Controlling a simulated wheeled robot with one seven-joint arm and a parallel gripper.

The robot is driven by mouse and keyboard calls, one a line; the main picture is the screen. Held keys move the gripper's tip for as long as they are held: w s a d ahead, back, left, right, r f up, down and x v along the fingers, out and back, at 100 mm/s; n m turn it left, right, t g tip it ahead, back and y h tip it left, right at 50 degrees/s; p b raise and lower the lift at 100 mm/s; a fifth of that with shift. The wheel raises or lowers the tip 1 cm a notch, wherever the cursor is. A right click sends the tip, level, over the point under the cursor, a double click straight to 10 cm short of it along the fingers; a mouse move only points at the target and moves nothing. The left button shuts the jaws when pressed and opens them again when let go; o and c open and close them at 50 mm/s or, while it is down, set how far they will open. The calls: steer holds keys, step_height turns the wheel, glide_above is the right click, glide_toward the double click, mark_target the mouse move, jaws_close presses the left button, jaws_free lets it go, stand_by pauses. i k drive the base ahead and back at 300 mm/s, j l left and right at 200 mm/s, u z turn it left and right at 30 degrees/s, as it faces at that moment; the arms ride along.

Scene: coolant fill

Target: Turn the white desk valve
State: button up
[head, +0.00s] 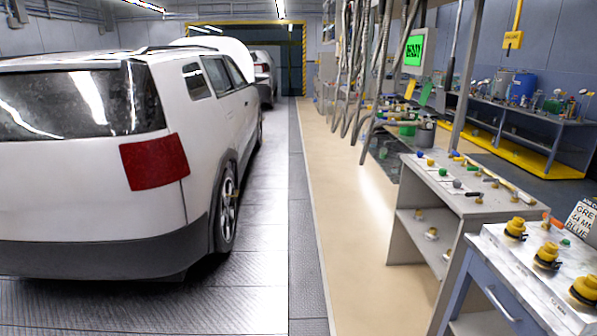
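Small valves or fittings with coloured knobs stand in rows on a grey desk (480,205) at the right. A blue knob (419,155), a green knob (442,172) and a grey knob (457,183) can be made out. They are too small for me to tell which one is the white valve, or how any handle is turned. My gripper is not in view, and nothing in view is held.
A white car (85,195) with its hood up fills the left. A drawer table (487,300) with yellow-capped parts (546,256) stands front right. Hoses (372,70) hang near a green-lit screen (413,50). The beige floor lane (350,230) is clear.

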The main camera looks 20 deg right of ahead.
mark_target(517, 193)
steer(key=i+z, duration=0.2)
steer(key=z, duration=0.25)
steer(key=i+z, duration=0.2)
steer(key=z, duration=0.3)
steer(key=i+j+z, duration=0.15)
steer(key=z, duration=0.3)
steer(key=i+j+z, duration=0.15)
steer(key=z, duration=0.35)
steer(key=i+j+z, duration=0.25)
steer(key=k+j, duration=0.05)
